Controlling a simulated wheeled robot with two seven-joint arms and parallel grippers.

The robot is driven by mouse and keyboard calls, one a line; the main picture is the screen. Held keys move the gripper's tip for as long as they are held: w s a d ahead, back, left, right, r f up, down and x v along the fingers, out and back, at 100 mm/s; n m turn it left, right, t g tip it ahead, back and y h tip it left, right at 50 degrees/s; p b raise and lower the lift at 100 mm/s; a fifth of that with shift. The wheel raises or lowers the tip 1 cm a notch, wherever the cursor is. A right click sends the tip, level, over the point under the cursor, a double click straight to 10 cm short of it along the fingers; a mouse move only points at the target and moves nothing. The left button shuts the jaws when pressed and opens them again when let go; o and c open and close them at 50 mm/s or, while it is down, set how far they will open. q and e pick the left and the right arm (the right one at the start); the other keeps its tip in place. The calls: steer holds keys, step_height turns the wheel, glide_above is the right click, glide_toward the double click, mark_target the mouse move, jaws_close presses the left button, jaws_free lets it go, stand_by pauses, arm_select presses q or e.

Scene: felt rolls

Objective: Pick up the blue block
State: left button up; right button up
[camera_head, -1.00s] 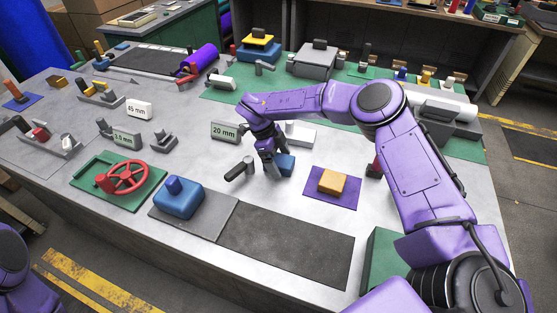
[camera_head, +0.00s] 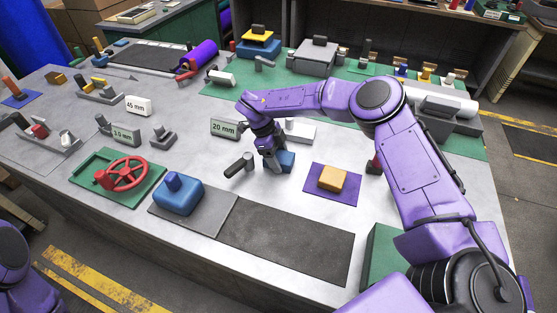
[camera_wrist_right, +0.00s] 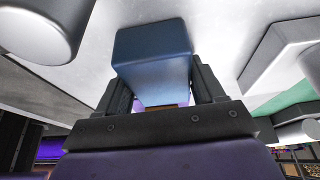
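The blue block (camera_head: 287,160) is a small box near the middle of the grey table, partly hidden behind my right gripper (camera_head: 274,165). In the right wrist view the blue block (camera_wrist_right: 155,58) lies between the two dark fingers of my right gripper (camera_wrist_right: 163,92). The fingers press close against both of its sides, and I read the gripper as shut on it. Whether its underside touches the table is hard to tell. My left gripper is out of view.
A yellow-orange block (camera_head: 332,178) sits on a purple mat (camera_head: 318,195) to the right. A dark cylinder (camera_head: 239,165) lies left of my gripper. A blue knobbed piece (camera_head: 180,195) and a red handwheel (camera_head: 122,174) stand front left. The dark strip (camera_head: 290,240) in front is bare.

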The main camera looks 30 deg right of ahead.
steer(key=c, duration=0.6)
steer(key=shift+r, duration=0.2)
steer(key=shift+w+r, duration=0.1)
steer(key=shift+r, duration=0.05)
step_height(320, 180, up, 2)
steer(key=shift+b, duration=0.9)
steer(key=s+a+r+b, duration=0.2)
steer(key=s+a+r, duration=0.3)
steer(key=s+a+r+b, duration=0.3)
steer(key=s+a+r, duration=0.1)
steer(key=a+r, duration=0.1)
steer(key=shift+s+r, duration=0.4)
steer(key=shift+r, duration=0.05)
